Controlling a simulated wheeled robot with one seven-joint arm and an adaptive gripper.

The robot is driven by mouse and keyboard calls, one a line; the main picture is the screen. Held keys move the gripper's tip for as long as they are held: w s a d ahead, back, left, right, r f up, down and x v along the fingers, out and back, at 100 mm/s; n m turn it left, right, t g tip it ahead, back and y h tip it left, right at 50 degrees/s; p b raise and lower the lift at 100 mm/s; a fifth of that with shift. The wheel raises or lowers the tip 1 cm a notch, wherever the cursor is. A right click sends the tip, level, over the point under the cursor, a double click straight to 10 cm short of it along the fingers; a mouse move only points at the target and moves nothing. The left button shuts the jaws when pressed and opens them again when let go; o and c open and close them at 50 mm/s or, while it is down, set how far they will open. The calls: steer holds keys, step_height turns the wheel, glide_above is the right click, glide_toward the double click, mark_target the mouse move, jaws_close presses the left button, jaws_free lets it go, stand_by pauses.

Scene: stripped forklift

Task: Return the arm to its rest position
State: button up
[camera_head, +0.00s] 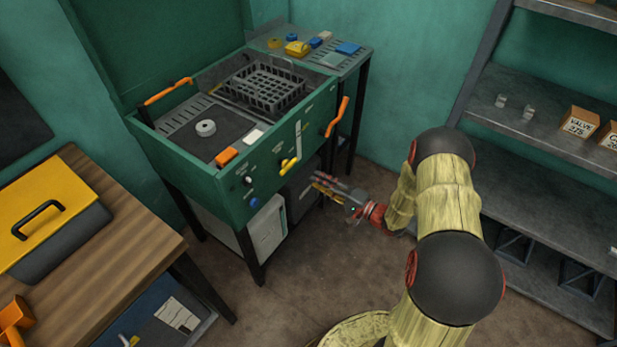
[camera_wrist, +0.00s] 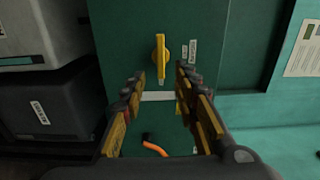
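My gripper (camera_head: 328,187) is at the end of my yellow-green arm, in front of the right part of the green workstation (camera_head: 236,194). In the wrist view my gripper (camera_wrist: 160,90) has its two fingers well apart with nothing between them. A yellow handle (camera_wrist: 161,58) on a green panel shows beyond the fingertips, apart from them. In the head view a yellow handle (camera_head: 289,165) sits on the station's front panel, above and left of my gripper.
A black basket (camera_head: 265,87) and a grey ring (camera_head: 206,128) are in the station's top. Metal shelves (camera_head: 540,118) with small boxes (camera_head: 579,123) stand at the right. A wooden table (camera_head: 95,262) with a yellow-lidded case (camera_head: 45,212) is at the left. Floor shows between.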

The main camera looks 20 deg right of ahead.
steer(key=shift+s+d, duration=0.4)
steer(key=shift+s, duration=0.15)
